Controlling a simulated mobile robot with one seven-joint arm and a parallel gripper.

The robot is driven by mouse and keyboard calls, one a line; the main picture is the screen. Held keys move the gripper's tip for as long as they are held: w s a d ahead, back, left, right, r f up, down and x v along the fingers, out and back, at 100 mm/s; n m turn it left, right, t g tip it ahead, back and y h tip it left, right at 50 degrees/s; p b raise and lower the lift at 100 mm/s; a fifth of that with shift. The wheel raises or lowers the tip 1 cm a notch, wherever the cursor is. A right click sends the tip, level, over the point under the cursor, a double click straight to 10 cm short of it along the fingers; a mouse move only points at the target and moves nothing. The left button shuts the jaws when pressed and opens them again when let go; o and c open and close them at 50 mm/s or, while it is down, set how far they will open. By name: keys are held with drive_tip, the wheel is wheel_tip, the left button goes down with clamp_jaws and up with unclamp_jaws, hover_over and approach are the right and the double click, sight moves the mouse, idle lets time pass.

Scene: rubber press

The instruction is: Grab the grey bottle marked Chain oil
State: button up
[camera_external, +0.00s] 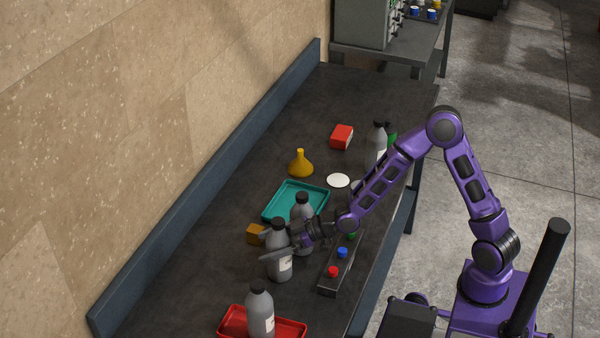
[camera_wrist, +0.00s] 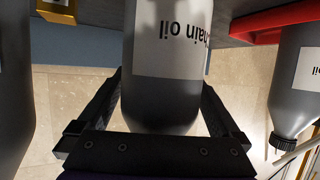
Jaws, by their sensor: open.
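The grey bottle marked Chain oil (camera_wrist: 158,95) stands between the two fingers of my gripper (camera_wrist: 162,82) in the wrist view, its label upside down there. A gap shows between its narrowing shoulder and the fingers, so my gripper is open around it. In the external view the same bottle (camera_external: 280,268) stands upright on the dark bench, with my gripper (camera_external: 268,246) at its upper part. The fingers partly cover it there.
Another grey bottle (camera_external: 303,210) stands just behind, and one (camera_external: 260,312) stands in a red tray (camera_external: 290,328) in front; its label shows "oil" (camera_wrist: 295,95). A yellow-brown block (camera_external: 255,234), a teal tray (camera_external: 285,195) and a button box (camera_external: 330,285) are close by.

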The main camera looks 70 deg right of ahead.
clamp_jaws()
idle(0.4)
drive_tip(key=shift+r, duration=0.1)
